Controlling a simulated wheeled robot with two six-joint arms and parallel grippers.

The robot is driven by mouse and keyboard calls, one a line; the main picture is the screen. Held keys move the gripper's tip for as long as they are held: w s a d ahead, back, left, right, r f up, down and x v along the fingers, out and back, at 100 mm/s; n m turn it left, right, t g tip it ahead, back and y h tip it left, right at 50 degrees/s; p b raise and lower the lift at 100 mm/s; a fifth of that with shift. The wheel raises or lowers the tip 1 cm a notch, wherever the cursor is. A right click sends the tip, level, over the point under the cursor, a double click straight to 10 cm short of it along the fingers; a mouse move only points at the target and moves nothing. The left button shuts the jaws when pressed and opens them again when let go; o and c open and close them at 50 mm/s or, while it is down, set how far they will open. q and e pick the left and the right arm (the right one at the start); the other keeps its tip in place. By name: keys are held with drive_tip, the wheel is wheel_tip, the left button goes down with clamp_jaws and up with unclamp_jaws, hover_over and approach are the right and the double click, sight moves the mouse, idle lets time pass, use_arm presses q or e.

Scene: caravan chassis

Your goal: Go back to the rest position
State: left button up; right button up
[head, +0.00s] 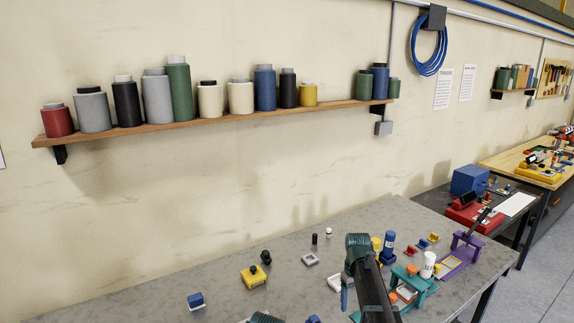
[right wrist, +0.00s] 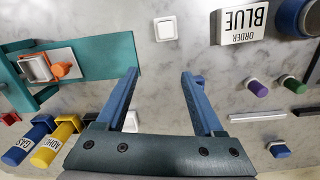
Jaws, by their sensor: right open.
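My right gripper (head: 345,291) is partly hidden behind my own dark arm link in the head view, over the grey workbench (head: 210,268). In the right wrist view its two blue fingers (right wrist: 160,76) stand wide apart. Only marbled bench top shows between them, so it is empty. A small white square piece (right wrist: 165,28) lies beyond the fingertips, apart from them. At the bottom edge of the head view a dark teal part and a bit of blue show, perhaps my left arm; its jaws cannot be made out.
The teal fixture (head: 415,287), a white bottle (head: 428,265), a blue bottle (head: 388,247) and a purple stand (head: 465,250) crowd the right of the bench. A yellow block (head: 253,277) lies left of centre. A white "ORDER BLUE" block (right wrist: 240,22) is beyond the right finger. The bench's far left is mostly clear.

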drive_tip(key=s+a+f+b, duration=0.1)
drive_tip(key=s+a, duration=0.4)
drive_tip(key=s, duration=0.4)
drive_tip(key=s+a+f+b, duration=0.2)
drive_tip(key=s+a, duration=0.3)
drive_tip(key=s, duration=0.4)
drive_tip(key=s+a+f+b, duration=0.1)
drive_tip(key=s+a+f, duration=0.1)
drive_tip(key=s+a, duration=0.4)
drive_tip(key=s, duration=0.4)
drive_tip(key=shift+f+h+b, duration=0.25)
drive_tip(key=shift+h+b, duration=0.1)
drive_tip(key=shift+h, duration=0.05)
